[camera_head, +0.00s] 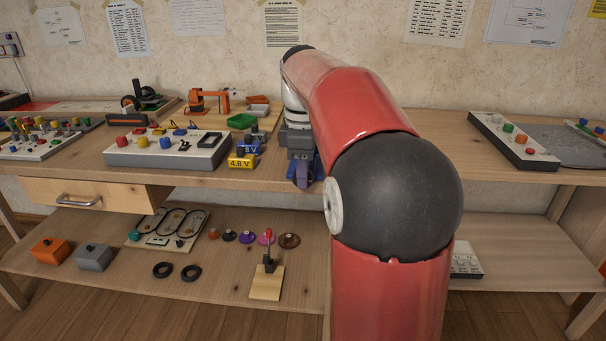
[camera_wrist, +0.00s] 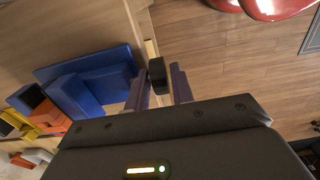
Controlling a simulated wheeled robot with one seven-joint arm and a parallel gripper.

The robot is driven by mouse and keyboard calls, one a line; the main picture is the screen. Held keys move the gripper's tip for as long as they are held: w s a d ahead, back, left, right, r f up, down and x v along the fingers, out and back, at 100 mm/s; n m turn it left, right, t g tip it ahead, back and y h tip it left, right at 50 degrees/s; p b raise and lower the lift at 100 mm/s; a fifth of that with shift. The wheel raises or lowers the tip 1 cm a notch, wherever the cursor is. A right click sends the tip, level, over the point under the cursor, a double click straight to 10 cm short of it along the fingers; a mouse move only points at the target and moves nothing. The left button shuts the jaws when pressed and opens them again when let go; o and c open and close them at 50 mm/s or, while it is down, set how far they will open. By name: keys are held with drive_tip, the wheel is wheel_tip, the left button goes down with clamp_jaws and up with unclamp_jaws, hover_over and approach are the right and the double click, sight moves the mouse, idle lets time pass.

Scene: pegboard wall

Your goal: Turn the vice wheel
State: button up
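The vice is a blue block-like body (camera_wrist: 95,82) left of my gripper in the wrist view. Its wheel looks like a small dark rounded piece (camera_wrist: 158,72) beside the vice, at the table's front edge. My gripper (camera_wrist: 159,84) has one finger on each side of this dark piece. The fingers stand apart with narrow gaps showing, so they look open around it rather than closed on it. In the head view my gripper (camera_head: 303,180) points down at the table edge, and my arm and gripper hide most of the vice.
Blue and yellow blocks (camera_head: 243,161) stand left of my gripper, near a grey-white control panel (camera_head: 165,150). A small orange robot arm model (camera_head: 215,98) is behind. A lower shelf (camera_head: 205,280) holds discs and a lever on wood.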

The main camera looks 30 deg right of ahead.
drive_tip(key=shift+f, duration=0.1)
clamp_jaws()
drive_tip(key=shift+y, duration=0.3)
drive_tip(key=shift+s+d+f+t+y+b, duration=0.15)
drive_tip(key=shift+t+y+b, duration=0.15)
drive_tip(key=shift+t+y, duration=0.2)
drive_tip(key=shift+d+t+y+b, duration=0.1)
drive_tip(key=shift+t+y+b, duration=0.15)
drive_tip(key=shift+t+y, duration=0.2)
drive_tip(key=shift+d+f+t+y+b, duration=0.1)
drive_tip(key=shift+f+t+y+b, duration=0.05)
drive_tip(key=shift+t+y+b, duration=0.75)
drive_tip(key=y+b, duration=0.1)
drive_tip(key=b, duration=0.1)
drive_tip(key=t+y+b, duration=0.1)
drive_tip(key=y+b, duration=0.1)
drive_tip(key=t+y+b, duration=0.1)
drive_tip(key=y+b, duration=0.1)
drive_tip(key=shift+s+d+f+t, duration=0.2)
drive_tip(key=shift+f+t, duration=0.05)
drive_tip(key=shift+f, duration=0.1)
drive_tip(key=t+y+b, duration=0.1)
drive_tip(key=y+b, duration=0.1)
drive_tip(key=b, duration=0.1)
drive_tip(key=shift+t+b, duration=0.3)
drive_tip(key=shift+b, duration=0.2)
